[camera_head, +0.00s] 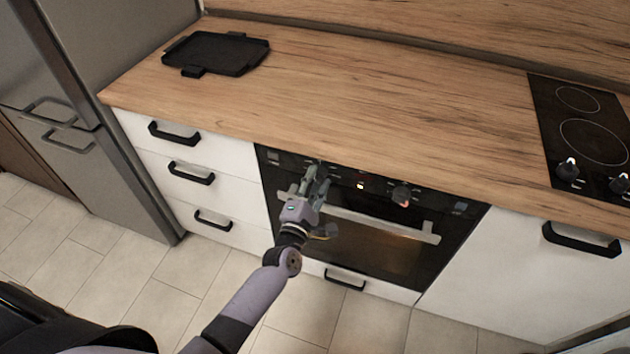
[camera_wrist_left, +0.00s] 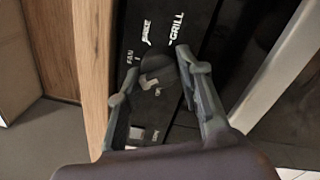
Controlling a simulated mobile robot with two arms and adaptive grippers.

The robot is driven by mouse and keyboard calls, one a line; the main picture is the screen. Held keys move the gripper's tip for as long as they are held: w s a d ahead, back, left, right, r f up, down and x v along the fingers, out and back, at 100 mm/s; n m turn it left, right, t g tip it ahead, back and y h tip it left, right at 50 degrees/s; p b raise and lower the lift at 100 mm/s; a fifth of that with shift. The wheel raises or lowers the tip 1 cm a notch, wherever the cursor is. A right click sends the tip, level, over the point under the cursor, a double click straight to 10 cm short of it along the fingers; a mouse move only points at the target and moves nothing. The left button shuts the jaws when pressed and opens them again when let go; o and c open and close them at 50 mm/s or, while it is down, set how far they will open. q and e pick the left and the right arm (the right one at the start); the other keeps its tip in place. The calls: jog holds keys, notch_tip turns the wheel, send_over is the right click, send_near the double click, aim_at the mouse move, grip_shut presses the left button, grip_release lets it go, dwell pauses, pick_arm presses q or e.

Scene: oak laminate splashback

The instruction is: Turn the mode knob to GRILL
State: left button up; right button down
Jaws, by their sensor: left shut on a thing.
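The mode knob (camera_wrist_left: 158,68) is a dark round knob on the black oven control panel. Labels around it include FAN, GRILL and one I read as BAKE. The GRILL label (camera_wrist_left: 176,32) is printed above and right of the knob in the left wrist view. My left gripper (camera_head: 317,173) is at the left part of the panel in the head view, and its fingers hide the knob there. In the left wrist view, my left gripper (camera_wrist_left: 162,82) is shut on the knob, one finger on each side. I cannot tell where the knob's pointer aims. My right gripper is not in view.
The oven door handle (camera_head: 380,222) runs just below the panel, close under my left gripper. A second knob (camera_head: 402,194) sits right of a small lit display (camera_head: 360,186). The wooden worktop (camera_head: 330,100) overhangs above. A black tray (camera_head: 216,53) and a hob (camera_head: 585,135) rest on it.

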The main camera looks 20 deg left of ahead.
pick_arm(q)
jog(key=m+p, duration=0.1)
jog(key=m, duration=0.6)
jog(key=m+p, duration=0.1)
jog(key=m, duration=0.2)
jog(key=shift+m+h, duration=0.3)
jog(key=shift+m, duration=0.1)
jog(key=m+p, duration=0.1)
jog(key=m, duration=0.2)
jog(key=shift+m, duration=0.4)
jog(key=m+p, duration=0.1)
jog(key=m, duration=0.2)
jog(key=shift+m+h, duration=0.3)
jog(key=m+p, duration=0.1)
jog(key=m, duration=0.2)
jog(key=shift+s+m+g, duration=0.1)
jog(key=shift+m+g, duration=0.2)
jog(key=shift+m, duration=0.1)
jog(key=m, duration=0.3)
jog(key=shift+p, duration=0.4)
jog(key=shift+m, duration=1.6)
jog(key=o, duration=1.1)
jog(key=shift+r, duration=0.15)
